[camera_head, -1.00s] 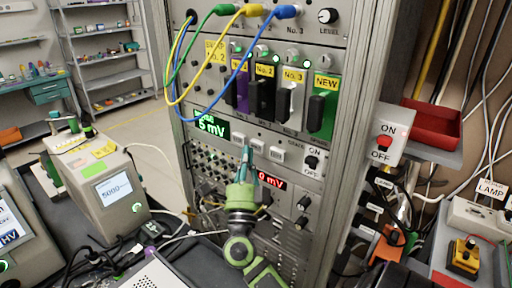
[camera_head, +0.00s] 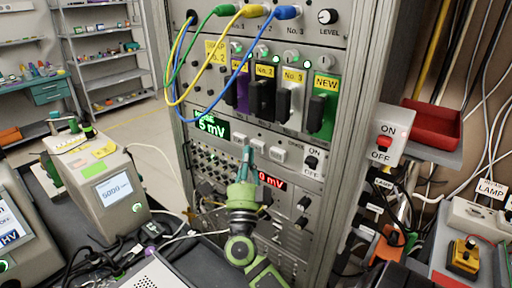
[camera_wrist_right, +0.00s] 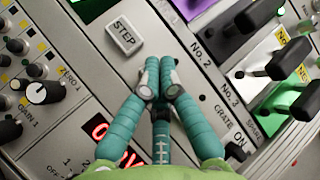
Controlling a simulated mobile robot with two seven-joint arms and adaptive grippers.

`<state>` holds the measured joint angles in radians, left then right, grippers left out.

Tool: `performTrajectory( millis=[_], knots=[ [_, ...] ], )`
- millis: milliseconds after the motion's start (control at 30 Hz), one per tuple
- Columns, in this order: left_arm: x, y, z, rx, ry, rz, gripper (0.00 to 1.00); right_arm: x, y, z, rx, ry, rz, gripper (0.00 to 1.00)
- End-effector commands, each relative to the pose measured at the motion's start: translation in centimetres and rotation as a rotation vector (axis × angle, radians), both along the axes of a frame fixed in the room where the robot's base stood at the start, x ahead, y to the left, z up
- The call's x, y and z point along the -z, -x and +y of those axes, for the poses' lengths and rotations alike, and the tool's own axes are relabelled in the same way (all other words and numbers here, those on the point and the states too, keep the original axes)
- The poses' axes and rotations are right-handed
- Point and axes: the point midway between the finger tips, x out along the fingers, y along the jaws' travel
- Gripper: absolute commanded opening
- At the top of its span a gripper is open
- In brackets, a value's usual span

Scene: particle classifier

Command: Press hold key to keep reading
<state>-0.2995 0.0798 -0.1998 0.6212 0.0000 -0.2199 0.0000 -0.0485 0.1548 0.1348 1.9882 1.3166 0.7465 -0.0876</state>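The instrument rack (camera_head: 335,150) stands in front of me. Its green display (camera_head: 211,125) reads 5 mV. A row of pale keys sits right of that display, including one at its upper end (camera_head: 238,137). I cannot read a HOLD label on any key; my fingers cover part of the panel. My right gripper (camera_head: 247,152) has its teal fingers together, tips at the panel just below the key row; they also show in the wrist view (camera_wrist_right: 160,72). Contact is unclear. My left gripper is not in view.
Coloured modules, with a green NEW one (camera_head: 324,100), and looping cables (camera_head: 195,100) are above the keys. A red display (camera_head: 270,181) is partly behind my fingers. An ON/OFF box (camera_head: 390,132) is at the right; a meter (camera_head: 105,190) stands left.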

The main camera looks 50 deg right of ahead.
Motion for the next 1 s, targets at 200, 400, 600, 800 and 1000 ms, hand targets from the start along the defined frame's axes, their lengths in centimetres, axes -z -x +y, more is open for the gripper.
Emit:
performTrajectory(
  millis=[200, 400, 600, 800, 1000],
  knots=[
    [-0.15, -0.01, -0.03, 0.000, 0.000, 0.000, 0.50, -0.04, -0.03, -0.49, 0.001, 0.001, 0.000, 0.00],
    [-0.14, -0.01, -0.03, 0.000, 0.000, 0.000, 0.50, -0.05, -0.03, -0.48, 0.001, 0.001, 0.000, 0.00],
    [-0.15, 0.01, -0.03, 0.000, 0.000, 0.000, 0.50, -0.05, -0.04, -0.60, 0.001, 0.001, 0.000, 0.00],
    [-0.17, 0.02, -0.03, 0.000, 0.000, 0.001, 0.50, -0.05, -0.06, -0.84, 0.001, 0.001, 0.000, 0.00],
    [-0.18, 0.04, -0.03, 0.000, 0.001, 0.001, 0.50, -0.05, -0.09, -1.07, 0.000, 0.001, -0.001, 0.00]
  ],
)
